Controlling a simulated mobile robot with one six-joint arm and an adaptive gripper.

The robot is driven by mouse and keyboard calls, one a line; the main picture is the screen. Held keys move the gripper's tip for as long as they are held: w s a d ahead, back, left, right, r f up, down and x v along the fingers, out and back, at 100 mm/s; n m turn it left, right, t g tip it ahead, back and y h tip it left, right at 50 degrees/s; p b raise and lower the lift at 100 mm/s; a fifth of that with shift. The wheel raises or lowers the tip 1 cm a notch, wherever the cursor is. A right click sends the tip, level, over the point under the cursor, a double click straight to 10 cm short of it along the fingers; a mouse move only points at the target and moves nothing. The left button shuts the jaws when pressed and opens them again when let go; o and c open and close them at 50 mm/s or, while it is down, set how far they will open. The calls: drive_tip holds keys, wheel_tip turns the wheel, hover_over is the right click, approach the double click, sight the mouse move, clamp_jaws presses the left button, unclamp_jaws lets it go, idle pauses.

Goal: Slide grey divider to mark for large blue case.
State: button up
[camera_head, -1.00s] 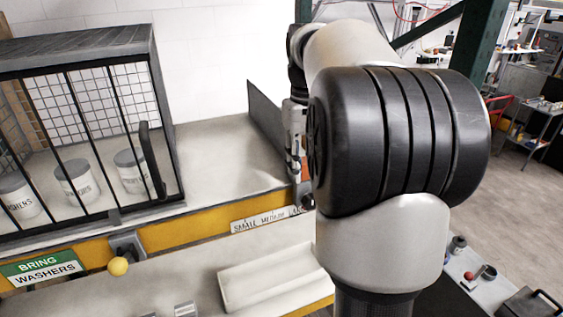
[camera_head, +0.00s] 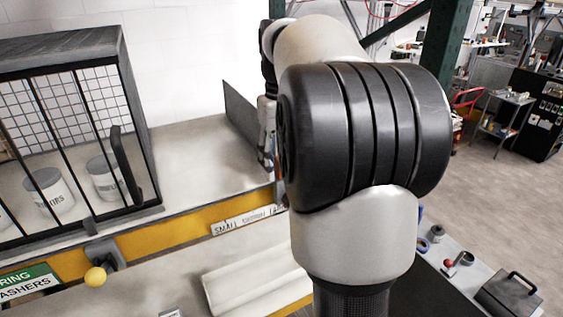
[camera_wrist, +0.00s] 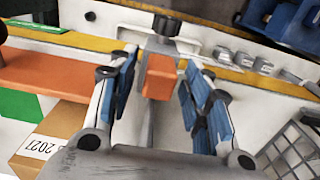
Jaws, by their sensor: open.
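The grey divider (camera_head: 245,124) stands upright on the pale shelf, left of my arm in the head view. In the wrist view, a thin grey upright edge, seemingly the divider (camera_wrist: 151,132), runs down from an orange block (camera_wrist: 160,77). My gripper (camera_wrist: 160,64) is open, with its blue-padded fingers on either side of that block; contact is not clear. In the head view my arm hides most of the gripper. A white strip with size lettering (camera_head: 247,220) is on the shelf front, partly hidden. A blue case-like object (camera_wrist: 290,22) is cut off in the wrist view.
A barred cage (camera_head: 78,135) with white tubs stands left of the divider. Bare shelf (camera_head: 185,150) lies between cage and divider. In the wrist view, a cardboard box (camera_wrist: 55,140) is at lower left and a wire grid (camera_wrist: 292,150) at lower right.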

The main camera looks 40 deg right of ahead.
wheel_tip(320, 180, up, 7)
drive_tip(key=shift+r, duration=0.1)
idle(0.6)
drive_tip(key=shift+a, duration=0.15)
drive_tip(key=s+a+f+n+t, duration=0.1)
drive_tip(key=s+a, duration=0.1)
drive_tip(key=a, duration=0.6)
drive_tip(key=s+a+f+n+t, duration=0.1)
drive_tip(key=s+a, duration=0.1)
drive_tip(key=a, duration=0.5)
drive_tip(key=s+a+f+n+t, duration=0.1)
drive_tip(key=s+a+f+t, duration=0.3)
drive_tip(key=s+a+f, duration=0.65)
wheel_tip(320, 180, down, 30)
drive_tip(key=s+g+b, duration=0.1)
drive_tip(key=b, duration=2.6)
drive_tip(key=shift+s, duration=0.2)
